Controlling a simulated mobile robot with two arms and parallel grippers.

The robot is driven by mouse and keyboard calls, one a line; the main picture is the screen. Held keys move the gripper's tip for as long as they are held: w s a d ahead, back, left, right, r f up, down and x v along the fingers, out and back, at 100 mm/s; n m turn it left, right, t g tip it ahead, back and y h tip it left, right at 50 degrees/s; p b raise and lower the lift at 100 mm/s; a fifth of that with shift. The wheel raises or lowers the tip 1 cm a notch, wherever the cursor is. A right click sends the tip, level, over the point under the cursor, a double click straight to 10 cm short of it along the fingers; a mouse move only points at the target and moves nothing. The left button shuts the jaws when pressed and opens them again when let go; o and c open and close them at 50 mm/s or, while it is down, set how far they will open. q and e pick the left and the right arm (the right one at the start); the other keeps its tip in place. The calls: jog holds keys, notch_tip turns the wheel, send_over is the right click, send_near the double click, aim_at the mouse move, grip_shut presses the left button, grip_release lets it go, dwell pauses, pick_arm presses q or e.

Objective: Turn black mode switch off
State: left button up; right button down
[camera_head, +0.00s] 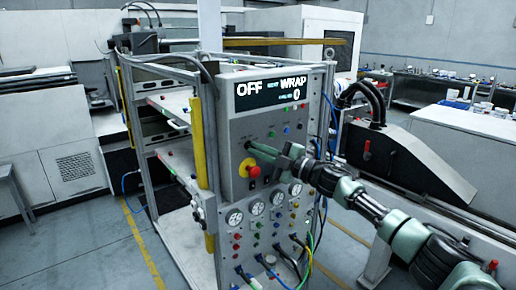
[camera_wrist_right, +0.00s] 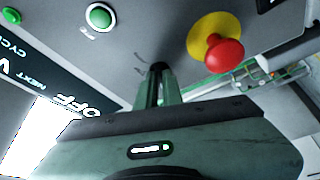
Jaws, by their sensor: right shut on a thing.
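The black mode switch (camera_wrist_right: 159,67) is on the grey control panel (camera_head: 233,135), left of the middle. My right gripper (camera_head: 253,147) reaches in from the right, with its fingertips at the panel face. In the right wrist view its green fingers (camera_wrist_right: 160,90) are shut on the switch knob. The fingers cover most of the knob, so its pointer angle cannot be read. The display (camera_head: 271,93) at the top of the panel reads "OFF", "WRAP" and "0". My left gripper is not in view.
A red emergency stop (camera_head: 254,171) on a yellow plate sits just below the gripper; it also shows in the right wrist view (camera_wrist_right: 224,56). Small buttons lie above. Round gauges (camera_head: 257,207), knobs and cables are lower down. A yellow post (camera_head: 199,143) stands left of the panel.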

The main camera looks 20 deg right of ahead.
jog(key=shift+f+n, duration=0.1)
jog(key=shift+n, duration=0.2)
jog(key=c, duration=1.6)
grip_release()
jog(key=shift+o, duration=0.2)
jog(key=b+v, duration=0.2)
jog(key=v, duration=0.5)
jog(key=shift+s+d, duration=0.25)
jog(key=shift+s, duration=0.1)
